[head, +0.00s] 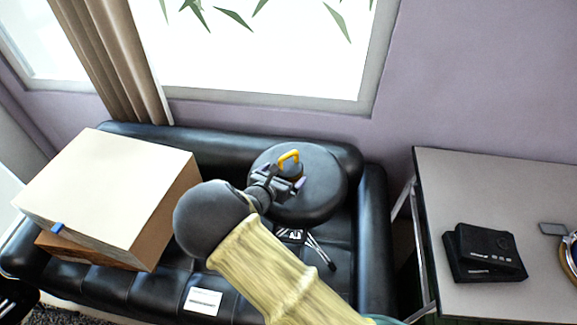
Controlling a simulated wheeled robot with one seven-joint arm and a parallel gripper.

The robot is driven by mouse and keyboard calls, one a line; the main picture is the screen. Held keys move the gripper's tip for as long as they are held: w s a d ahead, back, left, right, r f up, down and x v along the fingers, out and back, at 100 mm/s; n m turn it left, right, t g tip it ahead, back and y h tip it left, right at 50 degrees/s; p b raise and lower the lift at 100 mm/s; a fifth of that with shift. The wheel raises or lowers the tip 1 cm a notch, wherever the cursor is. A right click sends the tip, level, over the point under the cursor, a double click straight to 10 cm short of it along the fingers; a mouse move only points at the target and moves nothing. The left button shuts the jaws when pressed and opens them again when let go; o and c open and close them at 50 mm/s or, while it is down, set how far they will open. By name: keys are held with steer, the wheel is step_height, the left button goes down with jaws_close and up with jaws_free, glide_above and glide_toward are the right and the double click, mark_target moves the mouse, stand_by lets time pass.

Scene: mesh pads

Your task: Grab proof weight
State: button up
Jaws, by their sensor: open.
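The proof weight appears to be the small dark object with a yellow loop handle (288,156) on the round black cushioned seat (325,185). My gripper (283,180) is open, just in front of the weight and over the seat. The handle stands up beyond the fingers. The lower part of the weight is partly hidden by my gripper, and I cannot tell whether the fingers touch it. My arm comes in from the bottom and covers part of the sofa.
A black leather sofa (225,150) stands below the window. A large pale-topped box (110,185) lies on its left side. A white card (203,301) lies on the sofa. A grey table (480,180) at the right holds black flat items (485,252).

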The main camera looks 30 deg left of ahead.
mark_target(286, 168)
steer(key=shift+w, duration=0.25)
steer(key=p+x, duration=0.2)
steer(key=x, duration=0.2)
steer(key=shift+w+a+r, duration=0.1)
steer(key=shift+w+a, duration=0.05)
steer(key=shift+w, duration=0.2)
steer(key=c, duration=1.8)
steer(key=shift+w+a, duration=0.1)
steer(key=shift+c, duration=0.8)
